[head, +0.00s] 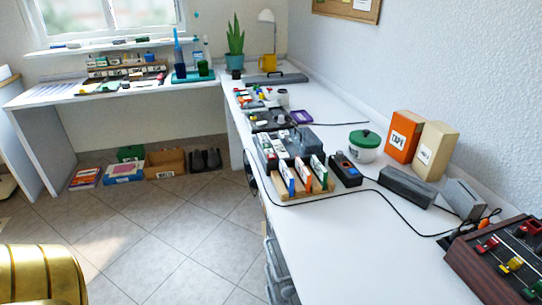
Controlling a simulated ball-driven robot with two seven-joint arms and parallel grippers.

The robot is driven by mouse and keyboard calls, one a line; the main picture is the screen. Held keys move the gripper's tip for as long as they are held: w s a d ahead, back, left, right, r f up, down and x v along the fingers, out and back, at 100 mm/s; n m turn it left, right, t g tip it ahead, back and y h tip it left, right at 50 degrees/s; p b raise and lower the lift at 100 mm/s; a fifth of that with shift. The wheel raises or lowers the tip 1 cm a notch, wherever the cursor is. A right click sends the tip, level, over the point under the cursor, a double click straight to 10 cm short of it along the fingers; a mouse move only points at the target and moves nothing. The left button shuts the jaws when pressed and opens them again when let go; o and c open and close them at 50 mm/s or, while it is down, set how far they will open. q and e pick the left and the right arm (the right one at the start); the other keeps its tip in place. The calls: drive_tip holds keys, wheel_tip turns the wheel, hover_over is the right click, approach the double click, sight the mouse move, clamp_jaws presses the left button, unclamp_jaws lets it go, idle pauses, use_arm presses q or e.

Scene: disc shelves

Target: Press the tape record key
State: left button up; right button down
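No key that I can clearly tell as the tape record key shows in the head view. A brown wood-sided unit (500,262) with red, yellow and other coloured controls stands at the lower right, cut off by the picture edge. A grey device (272,150) with a row of pale keys lies mid-desk, but its markings are too small to read. An orange box (403,137) marked TAPE stands upright near the wall. Neither of my grippers is in view.
The long white desk (365,250) has bare room along its front. A wooden rack (300,187), a dark small device (345,170), a white pot with green lid (364,145), a beige box (434,150) and a grey bar (406,186) stand on it. A black cable crosses it.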

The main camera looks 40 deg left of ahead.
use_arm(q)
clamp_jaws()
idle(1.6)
